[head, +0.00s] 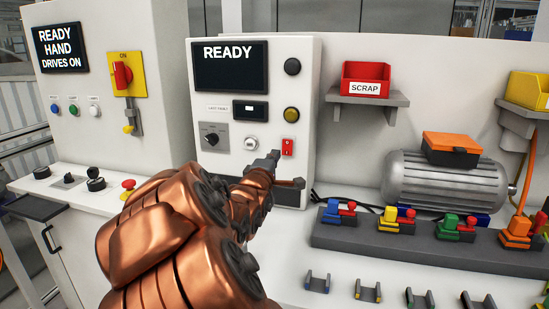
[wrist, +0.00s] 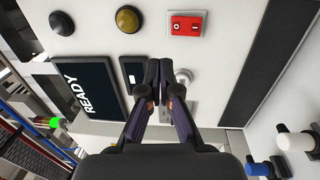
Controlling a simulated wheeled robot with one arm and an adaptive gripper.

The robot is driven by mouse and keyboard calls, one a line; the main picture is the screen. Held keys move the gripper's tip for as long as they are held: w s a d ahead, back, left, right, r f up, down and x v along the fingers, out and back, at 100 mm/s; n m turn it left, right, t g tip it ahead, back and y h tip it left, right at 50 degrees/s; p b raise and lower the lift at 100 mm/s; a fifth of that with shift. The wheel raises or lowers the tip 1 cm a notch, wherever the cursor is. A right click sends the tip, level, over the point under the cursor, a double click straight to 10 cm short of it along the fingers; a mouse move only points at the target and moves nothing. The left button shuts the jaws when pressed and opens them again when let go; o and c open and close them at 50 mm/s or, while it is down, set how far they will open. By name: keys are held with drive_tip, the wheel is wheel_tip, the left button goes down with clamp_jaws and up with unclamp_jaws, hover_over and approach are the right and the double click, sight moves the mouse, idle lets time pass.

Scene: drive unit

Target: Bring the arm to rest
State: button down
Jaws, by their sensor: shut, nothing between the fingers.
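My copper-coloured arm reaches from the bottom of the head view toward the middle control panel (head: 305,100). My gripper (head: 275,157) is in front of the panel's lower part, just left of the red rocker switch (head: 288,147). In the wrist view my gripper (wrist: 152,72) is shut and empty, its fingertips together. They point at the panel between the small dark display (wrist: 132,72) and the round silver key switch (wrist: 184,76). I cannot tell whether the fingertips touch the panel. The panel screen (head: 231,65) reads READY.
A left cabinet has a yellow switch plate (head: 127,74) and joysticks (head: 95,180). To the right are a red SCRAP bin (head: 366,78), a grey motor (head: 446,180) and a dark rail (head: 420,246) with several coloured plugs. Small cradles (head: 367,291) stand on the bench front.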

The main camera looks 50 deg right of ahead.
idle(0.3)
drive_tip(key=w+a+f+m+t+y+p, duration=0.1)
drive_tip(key=w+a+f+y, duration=0.25)
drive_tip(key=a, duration=0.35)
drive_tip(key=w+a+f+t+y, duration=0.1)
drive_tip(key=w+a+f+y, duration=0.25)
drive_tip(key=a+f, duration=0.2)
drive_tip(key=s+a+f+m+g+y+p, duration=0.1)
drive_tip(key=s+a+f+y, duration=0.2)
drive_tip(key=a, duration=0.5)
drive_tip(key=s+a+f+g+y, duration=0.1)
drive_tip(key=a+f+y, duration=0.25)
drive_tip(key=a, duration=0.55)
drive_tip(key=s+a+f+m+g+y, duration=0.15)
drive_tip(key=s+a+g+y, duration=0.25)
drive_tip(key=s+a, duration=0.8)
drive_tip(key=s+a+g+p, duration=0.1)
drive_tip(key=s+a+g, duration=0.2)
drive_tip(key=s, duration=1)
drive_tip(key=shift+m+g, duration=0.35)
drive_tip(key=shift+g, duration=0.45)
drive_tip(key=shift+d, duration=0.1)
